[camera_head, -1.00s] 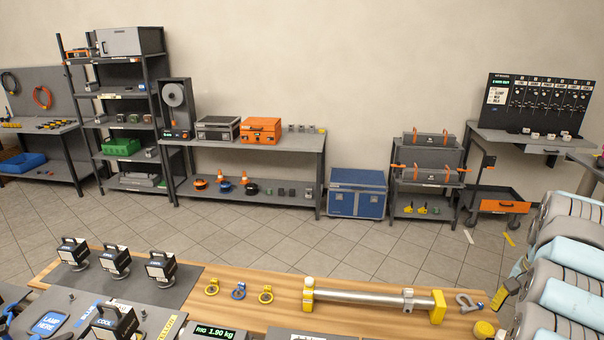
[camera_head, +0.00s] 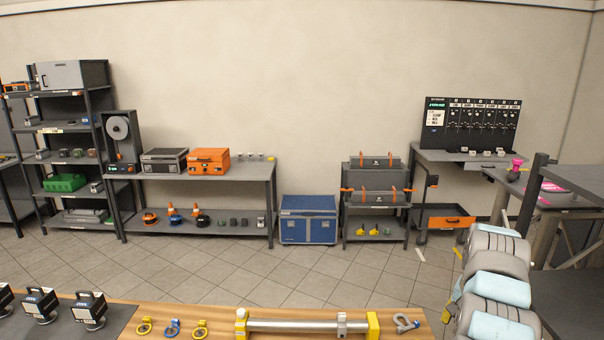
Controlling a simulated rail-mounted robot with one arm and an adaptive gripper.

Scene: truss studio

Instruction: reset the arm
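My gripper is not visible in the head view; I cannot tell whether it is open or shut. The wooden bench (camera_head: 215,322) crosses the bottom of the view. On it lie a metal tube (camera_head: 290,326) with yellow end blocks, a shackle (camera_head: 405,323) to its right, and yellow and blue rings (camera_head: 172,327) to its left. Black lamp-like units (camera_head: 89,310) with handles stand on a dark mat at the bottom left.
Along the back wall stand a tall shelf (camera_head: 72,121), a grey table (camera_head: 240,173) with an orange case (camera_head: 209,161), a blue chest (camera_head: 308,220), a rack of cases (camera_head: 375,210) and a pegboard (camera_head: 471,126). The tiled floor (camera_head: 250,275) between is clear.

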